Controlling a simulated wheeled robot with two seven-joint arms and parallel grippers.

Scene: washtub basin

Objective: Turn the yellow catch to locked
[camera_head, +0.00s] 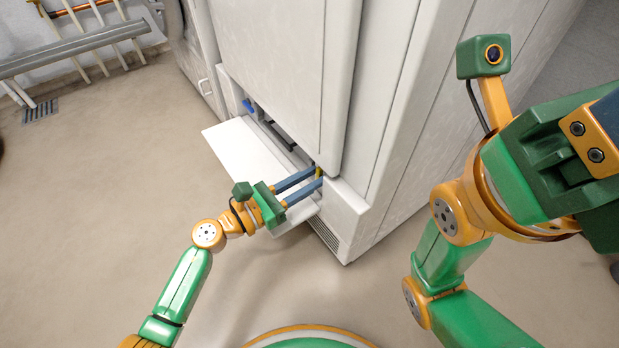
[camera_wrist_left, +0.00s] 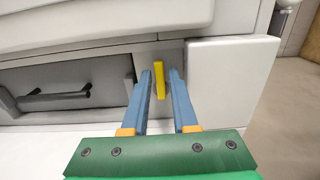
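The yellow catch (camera_wrist_left: 160,80) is a small upright bar on the front of the white machine, seen in the left wrist view beside the dark recess. In the head view the catch (camera_head: 318,173) shows at the gripper's tips, partly hidden. My left gripper (camera_head: 319,175) has its two blue fingers apart. In the left wrist view the fingertips of the left gripper (camera_wrist_left: 160,72) lie on either side of the catch, with a gap on both sides. Whether the fingers reach past the catch's face I cannot tell. My right arm is at the right of the head view; its fingers are not visible.
The white machine (camera_head: 270,70) fills the middle. A white flap (camera_head: 245,155) lies open below its recess, under my left gripper. A dark handle (camera_wrist_left: 55,97) sits in the recess, and a blue part (camera_head: 248,106) lies farther left. The floor (camera_head: 100,200) at left is clear.

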